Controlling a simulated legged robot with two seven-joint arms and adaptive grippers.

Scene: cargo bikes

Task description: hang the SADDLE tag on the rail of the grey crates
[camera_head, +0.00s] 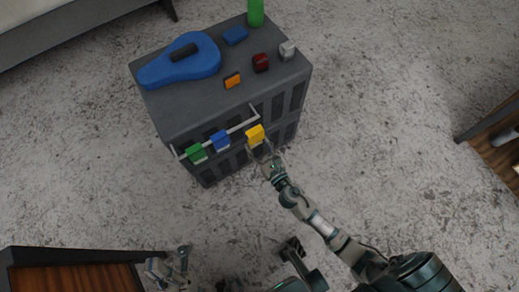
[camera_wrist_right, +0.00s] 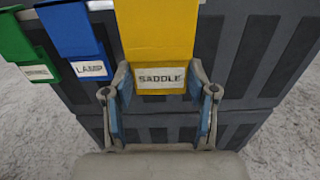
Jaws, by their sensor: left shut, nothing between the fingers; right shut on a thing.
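The yellow SADDLE tag (camera_head: 255,134) is at the right end of the pale rail (camera_head: 236,127) on the front of the grey crates (camera_head: 288,122). My right gripper (camera_head: 266,152) is shut on it. In the right wrist view the tag (camera_wrist_right: 158,35) is between the two fingers, with its SADDLE label facing me. Its top is cut off, so I cannot tell whether it rests on the rail. A blue LAMP tag (camera_head: 220,140) and a green tag (camera_head: 196,153) hang on the rail to its left. My left gripper (camera_head: 172,266) is shut and empty, low at the left.
On the crate top lie a blue case (camera_head: 205,61), a blue block (camera_head: 235,35), an orange item (camera_head: 232,80), a dark red item (camera_head: 261,62), a light grey item (camera_head: 287,50) and a green cylinder (camera_head: 256,13). A wooden table (camera_head: 75,279) stands at lower left.

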